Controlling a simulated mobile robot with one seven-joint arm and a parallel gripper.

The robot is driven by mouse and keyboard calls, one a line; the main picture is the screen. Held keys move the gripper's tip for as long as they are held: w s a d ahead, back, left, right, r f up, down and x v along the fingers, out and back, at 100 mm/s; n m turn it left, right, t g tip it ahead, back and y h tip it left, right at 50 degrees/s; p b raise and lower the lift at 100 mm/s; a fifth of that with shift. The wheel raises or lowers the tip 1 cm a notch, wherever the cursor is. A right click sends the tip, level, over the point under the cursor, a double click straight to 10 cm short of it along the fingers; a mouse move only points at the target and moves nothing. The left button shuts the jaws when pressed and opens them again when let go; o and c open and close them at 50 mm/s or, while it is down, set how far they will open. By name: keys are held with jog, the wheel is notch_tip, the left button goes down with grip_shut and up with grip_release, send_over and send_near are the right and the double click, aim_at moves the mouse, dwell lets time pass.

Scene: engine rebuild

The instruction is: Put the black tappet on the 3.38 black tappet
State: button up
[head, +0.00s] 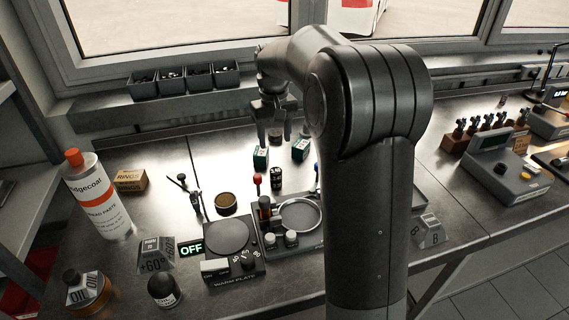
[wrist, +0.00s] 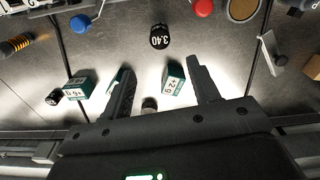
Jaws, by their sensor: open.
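A black tappet marked 3.40 (wrist: 159,40) stands on the bench in the wrist view, beyond my fingertips; a dark labelled cylinder (head: 276,180) in the head view looks like the same one. Another small black cylinder with a pale marking (wrist: 53,97) lies at the left of the wrist view, its number unreadable. A small grey cylinder (wrist: 149,103) shows between my finger bases. No 3.38 marking is readable. My gripper (head: 275,136) is open and empty above the back of the bench; its spread fingers also show in the wrist view (wrist: 160,66).
Teal-and-white boxes (head: 261,157) (head: 300,149) stand near my gripper. In front are a warm plate (head: 228,237) reading OFF and a tray with a round dish (head: 300,215). A bottle (head: 97,195) stands left. Small bins (head: 171,92) line the sill. My arm hides the bench's middle right.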

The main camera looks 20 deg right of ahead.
jog(key=s+a+r+t, duration=0.1)
jog(key=s+r+t, duration=0.4)
jog(key=s, duration=1.2)
jog(key=s+f+m, duration=0.1)
jog(key=s, duration=1.4)
jog(key=shift+a+f+m+t, duration=0.3)
jog(key=shift+a+f+m, duration=0.1)
jog(key=shift+a, duration=0.05)
